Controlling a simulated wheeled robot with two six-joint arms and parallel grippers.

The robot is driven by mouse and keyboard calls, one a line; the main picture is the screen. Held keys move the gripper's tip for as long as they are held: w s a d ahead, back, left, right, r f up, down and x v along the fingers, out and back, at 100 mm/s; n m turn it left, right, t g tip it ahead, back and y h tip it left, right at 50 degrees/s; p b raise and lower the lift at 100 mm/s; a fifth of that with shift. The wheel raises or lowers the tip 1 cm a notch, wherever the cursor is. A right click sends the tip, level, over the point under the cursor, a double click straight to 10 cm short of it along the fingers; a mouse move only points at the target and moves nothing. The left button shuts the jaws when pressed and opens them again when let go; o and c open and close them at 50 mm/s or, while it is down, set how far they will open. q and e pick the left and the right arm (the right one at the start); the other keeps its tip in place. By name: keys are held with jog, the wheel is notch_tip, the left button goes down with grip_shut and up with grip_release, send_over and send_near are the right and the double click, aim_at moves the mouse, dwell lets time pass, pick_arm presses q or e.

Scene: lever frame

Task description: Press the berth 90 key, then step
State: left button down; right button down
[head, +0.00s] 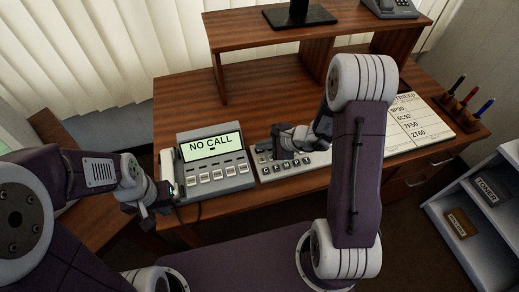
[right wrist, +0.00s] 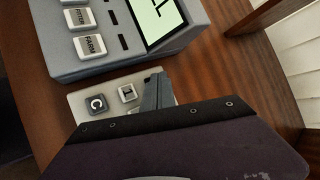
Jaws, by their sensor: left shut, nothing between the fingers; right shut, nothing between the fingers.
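A phone console (head: 212,160) with a handset at its left stands on the desk. Its green screen (head: 212,146) reads "NO CALL". Right of it lies a pale key panel (head: 268,174) with a front row of lettered keys; a "C" key (right wrist: 95,103) shows in the right wrist view. I cannot make out a key marked 90. My left gripper (head: 155,205) is shut and empty, by the handset at the desk's front left.
A white board (head: 408,125) lists written codes, such as BP30 and 2T60. A pen rack (head: 462,103) stands at the desk's right. A raised shelf (head: 260,38) crosses the back. A grey shelf unit (head: 480,245) with labelled boxes stands at the right.

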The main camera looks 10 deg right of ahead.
aim_at(262, 151)
dwell(0.4)
jog(key=shift+r+p, duration=0.4)
jog(key=shift+r, duration=0.35)
notch_tip(262, 151, up, 5)
jog(key=p, duration=0.3)
jog(key=shift+p, duration=0.35)
dwell(2.0)
